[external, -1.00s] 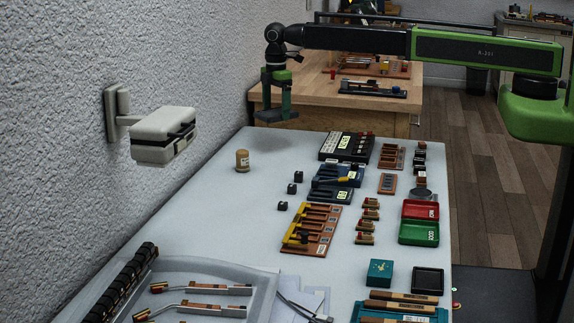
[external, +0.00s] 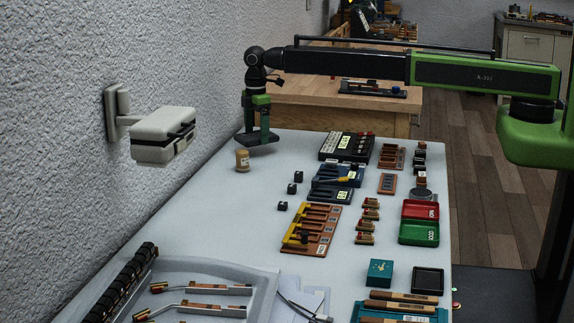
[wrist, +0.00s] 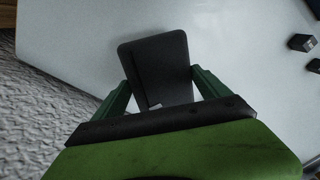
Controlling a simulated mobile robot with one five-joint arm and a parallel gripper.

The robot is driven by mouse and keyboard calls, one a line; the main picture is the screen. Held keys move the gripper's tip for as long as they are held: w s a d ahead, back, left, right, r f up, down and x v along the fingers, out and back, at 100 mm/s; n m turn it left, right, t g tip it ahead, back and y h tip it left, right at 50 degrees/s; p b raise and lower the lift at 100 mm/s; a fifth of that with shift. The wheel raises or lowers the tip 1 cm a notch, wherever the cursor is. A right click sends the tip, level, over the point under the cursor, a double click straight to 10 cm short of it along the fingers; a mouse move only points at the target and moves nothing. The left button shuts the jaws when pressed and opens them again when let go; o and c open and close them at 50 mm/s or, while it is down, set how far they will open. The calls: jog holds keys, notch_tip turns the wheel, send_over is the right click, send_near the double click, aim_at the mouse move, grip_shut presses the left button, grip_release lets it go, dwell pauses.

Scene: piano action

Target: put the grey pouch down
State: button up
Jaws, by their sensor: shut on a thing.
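The grey pouch (external: 259,138) is a dark, flat piece with rounded corners. My gripper (external: 256,127) points down over the far left end of the light table (external: 215,205) and is shut on the pouch. In the wrist view the pouch (wrist: 158,65) sits between the two green fingers, over pale table surface. The external view does not clearly show whether the pouch touches the table or hangs just above it.
A small tan jar (external: 242,160) stands just in front of the pouch. Small black cubes (external: 298,176) and a black keyed device (external: 345,146) lie to the right. A pale box (external: 163,135) is mounted on the left wall. The table's left middle is clear.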

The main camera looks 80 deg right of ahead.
aim_at(257, 135)
notch_tip(257, 135, down, 4)
jog(key=b, duration=0.4)
jog(key=shift+f, duration=0.2)
jog(key=shift+r, duration=0.25)
jog(key=shift+f, duration=0.2)
jog(key=o, duration=1.2)
jog(key=shift+r, duration=0.1)
notch_tip(257, 135, up, 12)
jog(key=p, duration=1.2)
jog(key=shift+r, duration=0.25)
jog(key=shift+s+f, duration=0.15)
jog(key=shift+s, duration=0.2)
jog(key=s+m, duration=0.9)
jog(key=s, duration=2.3)
jog(key=shift+s+a, duration=0.35)
jog(key=shift+s, duration=0.05)
